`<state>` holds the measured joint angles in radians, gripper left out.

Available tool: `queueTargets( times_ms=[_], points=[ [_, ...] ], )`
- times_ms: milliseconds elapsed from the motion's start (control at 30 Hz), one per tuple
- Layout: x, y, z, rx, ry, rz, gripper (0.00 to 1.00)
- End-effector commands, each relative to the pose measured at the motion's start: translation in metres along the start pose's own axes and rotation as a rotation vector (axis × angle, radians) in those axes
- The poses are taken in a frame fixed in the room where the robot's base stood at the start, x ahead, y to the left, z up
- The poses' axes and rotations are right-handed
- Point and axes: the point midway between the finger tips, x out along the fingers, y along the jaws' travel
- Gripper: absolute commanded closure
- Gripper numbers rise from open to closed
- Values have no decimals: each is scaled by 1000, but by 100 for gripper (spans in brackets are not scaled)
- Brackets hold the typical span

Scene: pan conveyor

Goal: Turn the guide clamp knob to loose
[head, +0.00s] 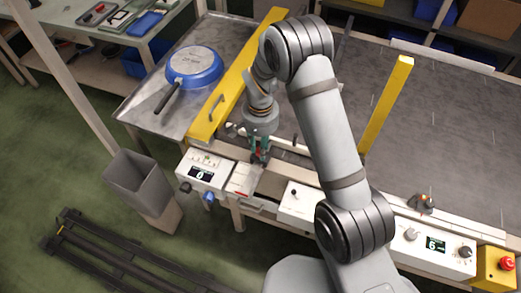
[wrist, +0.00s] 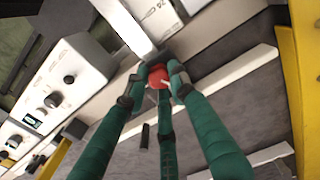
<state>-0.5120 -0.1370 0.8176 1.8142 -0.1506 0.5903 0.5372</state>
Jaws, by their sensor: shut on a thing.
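The guide clamp knob (wrist: 157,76) is red with a small pale pointer and sits by the white conveyor rail in the wrist view. My gripper (wrist: 160,84) has green fingers, closed around the sides of the knob. In the head view my gripper (head: 260,151) reaches down to the conveyor's near edge, just right of the counter box. There the fingers hide most of the knob. I cannot read which setting the pointer marks.
Yellow guide bars (head: 232,80) (head: 386,105) stand along the conveyor. A counter box (head: 205,171), a control panel (head: 434,243) and a red stop button (head: 507,263) line the near edge.

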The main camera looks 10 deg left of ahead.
Motion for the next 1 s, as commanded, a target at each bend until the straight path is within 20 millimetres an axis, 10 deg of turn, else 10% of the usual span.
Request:
queueTargets(
  times_ms=[1000],
  points=[
    [1,0,0,-933,-2,1,100]
  ],
)
